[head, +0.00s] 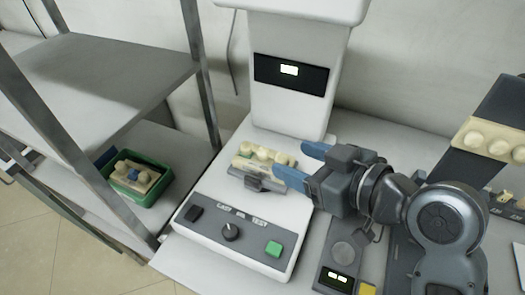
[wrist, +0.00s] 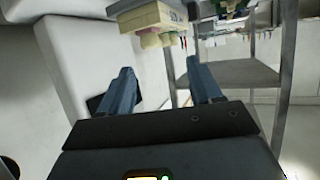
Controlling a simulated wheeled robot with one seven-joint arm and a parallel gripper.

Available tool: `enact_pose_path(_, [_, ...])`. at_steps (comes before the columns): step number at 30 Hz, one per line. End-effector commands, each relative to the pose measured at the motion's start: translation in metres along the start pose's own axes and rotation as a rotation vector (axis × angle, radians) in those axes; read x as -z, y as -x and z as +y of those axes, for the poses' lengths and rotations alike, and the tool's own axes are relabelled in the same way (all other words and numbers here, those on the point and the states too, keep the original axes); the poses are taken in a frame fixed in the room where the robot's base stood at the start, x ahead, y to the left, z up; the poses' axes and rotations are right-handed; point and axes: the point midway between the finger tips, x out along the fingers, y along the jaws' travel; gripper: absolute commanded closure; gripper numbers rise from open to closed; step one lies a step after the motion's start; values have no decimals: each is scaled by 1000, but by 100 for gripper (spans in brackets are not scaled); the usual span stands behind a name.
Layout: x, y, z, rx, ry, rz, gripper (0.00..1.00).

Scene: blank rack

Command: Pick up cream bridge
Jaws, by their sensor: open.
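A cream bridge (head: 262,156) with rounded bumps on top sits on a grey holder (head: 258,183) on the white test machine. In the wrist view a cream bumped piece (wrist: 150,22), apparently this same bridge, shows at the top, beyond the fingertips. My gripper (head: 298,165) is open, with its blue fingers reaching left towards the bridge's right end. In the wrist view the space between the fingers of my gripper (wrist: 160,72) is empty. I cannot tell the exact gap to the bridge.
The test machine has a front panel (head: 232,232) and a tall column (head: 290,100) behind the bridge. A green bin (head: 155,192) with cream and blue pieces stands on the metal shelf at left.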

Motion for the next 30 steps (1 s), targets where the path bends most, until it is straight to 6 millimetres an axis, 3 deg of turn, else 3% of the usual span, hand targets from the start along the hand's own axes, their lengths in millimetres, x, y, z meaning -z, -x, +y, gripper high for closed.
enact_pose_path(3, [0,-16,0,1,1,0,36])
enact_pose_path(11, [0,-34,0,2,1,0,36])
enact_pose_path(19, [0,-69,0,1,0,0,36])
enact_pose_path(29, [0,-76,0,-1,1,1,36])
enact_pose_path(30, [-1,-76,0,-1,1,1,40])
